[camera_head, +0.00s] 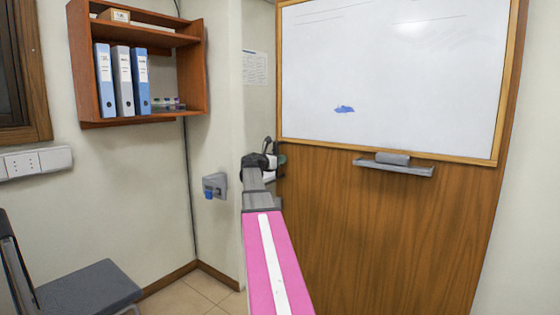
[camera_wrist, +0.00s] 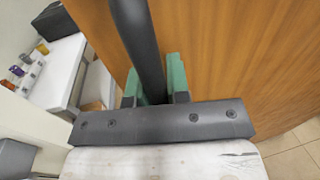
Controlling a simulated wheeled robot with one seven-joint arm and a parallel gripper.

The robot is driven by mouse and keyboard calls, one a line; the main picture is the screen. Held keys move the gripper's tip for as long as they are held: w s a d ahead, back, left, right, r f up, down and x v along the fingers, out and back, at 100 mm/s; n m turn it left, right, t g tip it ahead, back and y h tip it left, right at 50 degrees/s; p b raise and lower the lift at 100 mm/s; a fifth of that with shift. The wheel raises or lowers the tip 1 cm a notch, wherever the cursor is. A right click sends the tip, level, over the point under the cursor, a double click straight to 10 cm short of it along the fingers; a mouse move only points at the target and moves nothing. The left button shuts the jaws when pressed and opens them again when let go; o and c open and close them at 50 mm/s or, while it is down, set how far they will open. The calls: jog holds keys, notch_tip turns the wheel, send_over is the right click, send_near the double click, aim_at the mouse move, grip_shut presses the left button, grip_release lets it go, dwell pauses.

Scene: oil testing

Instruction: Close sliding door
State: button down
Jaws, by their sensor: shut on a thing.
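The sliding door is a brown wooden panel (camera_head: 375,235) with a whiteboard on its upper part, at the right of the head view. In the wrist view its wood face (camera_wrist: 235,60) fills the right side. A dark round handle bar (camera_wrist: 132,25) runs along the door near its edge. My gripper (camera_wrist: 156,80) has green fingers on either side of this bar and is shut on it. In the head view my gripper (camera_head: 265,162) is at the door's left edge, and the handle is mostly hidden there.
The wrist view shows a white counter (camera_wrist: 58,72) with small coloured bottles left of the door edge. A wall shelf (camera_head: 180,38) with binders hangs at the left. A grey chair (camera_head: 90,288) stands low left. A tray (camera_head: 395,166) sticks out below the whiteboard.

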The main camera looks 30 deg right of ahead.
jog(key=w+a, duration=0.5)
jog(key=w, duration=0.7)
jog(key=w+a, duration=0.5)
jog(key=w, duration=0.8)
jog(key=w+a, duration=0.6)
jog(key=w, duration=0.7)
jog(key=shift+w, duration=0.2)
jog(key=shift+w, duration=0.1)
jog(key=c, duration=1.1)
grip_release()
jog(key=s+a, duration=0.2)
jog(key=a, duration=0.8)
jog(key=shift+a, duration=0.3)
jog(key=shift+s, duration=0.1)
